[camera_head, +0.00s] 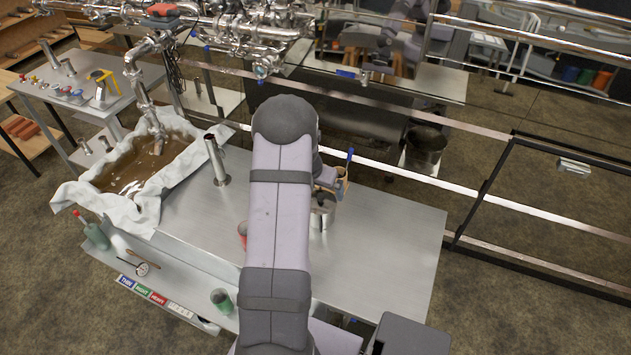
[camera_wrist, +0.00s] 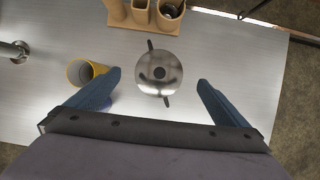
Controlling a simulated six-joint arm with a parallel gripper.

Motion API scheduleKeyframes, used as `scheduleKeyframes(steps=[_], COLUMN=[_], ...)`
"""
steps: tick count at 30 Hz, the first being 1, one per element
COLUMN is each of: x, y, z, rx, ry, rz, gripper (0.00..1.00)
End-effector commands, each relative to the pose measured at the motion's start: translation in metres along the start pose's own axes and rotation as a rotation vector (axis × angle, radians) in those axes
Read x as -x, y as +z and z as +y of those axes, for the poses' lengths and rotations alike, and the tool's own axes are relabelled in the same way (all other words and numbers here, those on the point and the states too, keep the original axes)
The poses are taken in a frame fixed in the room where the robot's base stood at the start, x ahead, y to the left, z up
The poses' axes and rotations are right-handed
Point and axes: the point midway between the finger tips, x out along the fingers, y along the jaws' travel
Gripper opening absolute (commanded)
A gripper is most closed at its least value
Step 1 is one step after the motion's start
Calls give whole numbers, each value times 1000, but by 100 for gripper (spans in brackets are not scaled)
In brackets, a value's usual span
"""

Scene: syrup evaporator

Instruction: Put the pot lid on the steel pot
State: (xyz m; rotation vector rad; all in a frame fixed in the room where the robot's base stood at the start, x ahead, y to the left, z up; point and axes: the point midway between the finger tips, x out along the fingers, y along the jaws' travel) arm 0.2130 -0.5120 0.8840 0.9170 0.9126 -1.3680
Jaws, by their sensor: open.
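In the wrist view a round steel disc with a dark centre knob, which looks like the pot lid (camera_wrist: 159,62), lies between my fingers. It appears to sit on the steel pot, whose two dark side handles (camera_wrist: 166,100) stick out on opposite sides; the seam between them is not clear. In the head view the steel pot (camera_head: 322,214) shows only in part beside my arm on the metal table. My gripper (camera_wrist: 160,82) is open and empty, with one blue finger on either side of the lid, apart from it.
A yellow-rimmed cup (camera_wrist: 76,72) is close to my left finger. In the head view an upright steel tube (camera_head: 217,160) and a cloth-lined syrup pan (camera_head: 145,215) are at left. The table's right side (camera_head: 395,250) is clear.

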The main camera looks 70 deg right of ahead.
Motion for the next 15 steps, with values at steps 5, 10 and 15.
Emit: scheduleKeyframes(steps=[5,10,15], x=[30,48,57], y=[0,0,0], z=[0,0,0], rx=[0,0,0], ry=[1,0,0], rz=[-2,0,0], gripper=[100,100,100])
